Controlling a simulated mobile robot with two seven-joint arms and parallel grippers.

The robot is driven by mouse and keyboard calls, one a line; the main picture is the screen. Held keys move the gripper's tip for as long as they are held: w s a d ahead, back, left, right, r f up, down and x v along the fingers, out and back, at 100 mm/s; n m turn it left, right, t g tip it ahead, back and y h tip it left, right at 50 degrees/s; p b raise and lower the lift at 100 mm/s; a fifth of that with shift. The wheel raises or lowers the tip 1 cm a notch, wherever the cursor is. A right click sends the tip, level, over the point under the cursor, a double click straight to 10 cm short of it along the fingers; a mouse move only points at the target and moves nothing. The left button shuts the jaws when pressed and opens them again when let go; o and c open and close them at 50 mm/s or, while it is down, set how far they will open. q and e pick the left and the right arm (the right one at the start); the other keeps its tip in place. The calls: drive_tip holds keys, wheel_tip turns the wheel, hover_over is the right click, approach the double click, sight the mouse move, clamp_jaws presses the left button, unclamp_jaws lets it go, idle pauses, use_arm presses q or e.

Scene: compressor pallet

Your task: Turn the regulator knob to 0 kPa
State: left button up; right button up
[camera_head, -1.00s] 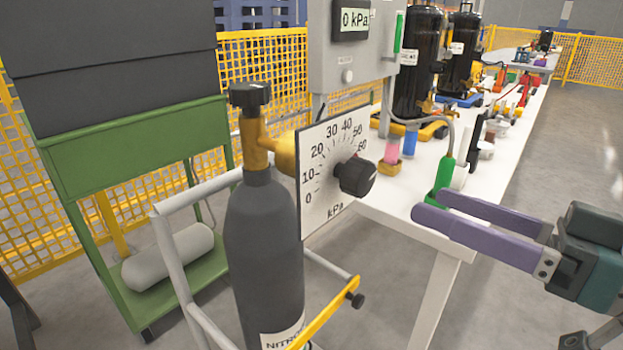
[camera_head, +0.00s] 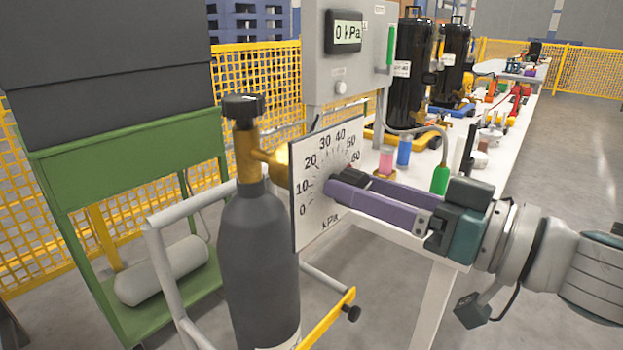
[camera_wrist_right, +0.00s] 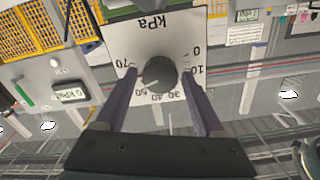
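The regulator's white dial plate (camera_head: 311,210), marked from 0 upward in kPa, stands at the brass valve of the dark nitrogen cylinder (camera_head: 258,260). The black regulator knob (camera_head: 354,170) is mostly hidden by my purple fingers in the head view. In the right wrist view the knob (camera_wrist_right: 160,72) shows at the middle of the plate. My right gripper (camera_head: 338,180) is open, with one finger on each side of the knob and gaps visible to it. I cannot read the knob's pointer clearly. My left gripper is not in view.
A grey box with a display (camera_head: 347,31) reading 0 kPa stands behind the plate. A green cart (camera_head: 126,165) stands left, before a yellow fence (camera_head: 256,85).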

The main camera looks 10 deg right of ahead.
clamp_jaws()
idle(0.3)
drive_tip(key=shift+n, duration=0.3)
drive_tip(key=n, duration=0.2)
drive_tip(key=shift+n, duration=0.4)
drive_tip(key=n+b, duration=0.2)
drive_tip(key=n, duration=0.8)
drive_tip(key=n+b, duration=0.3)
drive_tip(key=n, duration=0.8)
drive_tip(key=n+b, duration=0.2)
drive_tip(key=n, duration=0.9)
drive_tip(key=shift+s+a+f+b, duration=0.1)
drive_tip(key=shift+f+b, duration=0.2)
drive_tip(key=shift+f, duration=0.1)
drive_tip(key=shift+n, duration=0.4)
